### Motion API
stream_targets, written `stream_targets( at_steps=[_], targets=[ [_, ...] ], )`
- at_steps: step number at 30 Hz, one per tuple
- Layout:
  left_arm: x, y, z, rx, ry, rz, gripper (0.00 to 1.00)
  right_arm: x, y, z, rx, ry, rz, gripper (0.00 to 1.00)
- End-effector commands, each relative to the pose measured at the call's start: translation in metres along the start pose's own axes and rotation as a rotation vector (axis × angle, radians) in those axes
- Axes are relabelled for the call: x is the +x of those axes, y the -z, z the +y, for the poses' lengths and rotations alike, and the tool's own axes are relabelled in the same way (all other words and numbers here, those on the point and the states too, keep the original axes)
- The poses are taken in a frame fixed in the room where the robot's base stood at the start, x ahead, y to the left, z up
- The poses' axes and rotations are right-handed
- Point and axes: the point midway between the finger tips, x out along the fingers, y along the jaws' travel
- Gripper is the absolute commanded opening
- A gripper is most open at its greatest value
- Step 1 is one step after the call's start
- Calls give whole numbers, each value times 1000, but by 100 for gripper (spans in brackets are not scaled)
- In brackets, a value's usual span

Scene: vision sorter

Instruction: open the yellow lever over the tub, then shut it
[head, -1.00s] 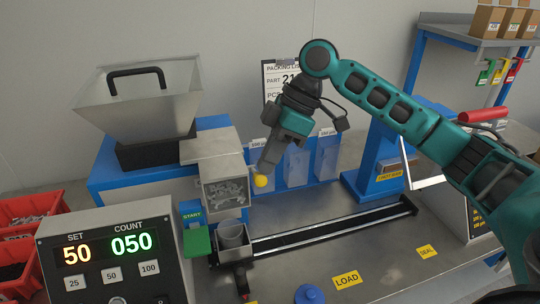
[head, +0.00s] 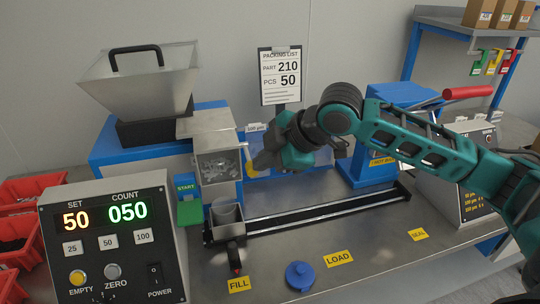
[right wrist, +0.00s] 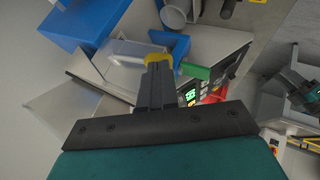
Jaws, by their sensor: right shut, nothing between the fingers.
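The yellow lever (head: 250,169) sits at the right side of the clear-fronted box under the hopper. My right gripper (head: 262,162) is shut with nothing between its fingers. Its tips are at the lever and partly hide it. In the right wrist view the shut fingers (right wrist: 156,88) end at the yellow lever (right wrist: 157,60); I cannot tell whether they touch. The grey tub (head: 228,216) stands below the box at the left end of the rail; its contents cannot be made out. My left gripper is out of the head view; a teal and black part of mine shows at the wrist view's right edge, its jaws unclear.
The hopper (head: 140,85) stands behind the clear-fronted box (head: 218,167), which holds grey parts. The counter panel (head: 112,240) reads 50 and 050. A green START plate (head: 190,213) is left of the tub.

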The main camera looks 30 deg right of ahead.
Motion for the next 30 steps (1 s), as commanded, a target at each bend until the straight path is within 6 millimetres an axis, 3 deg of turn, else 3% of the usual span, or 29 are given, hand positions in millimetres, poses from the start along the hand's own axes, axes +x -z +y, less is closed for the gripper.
stream_targets(
  at_steps=[9,30],
  targets=[
    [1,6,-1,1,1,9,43,15,-9,-12,-62,-116,13,0],
    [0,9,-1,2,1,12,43,24,-15,-17,-56,-111,12,0]
  ],
)
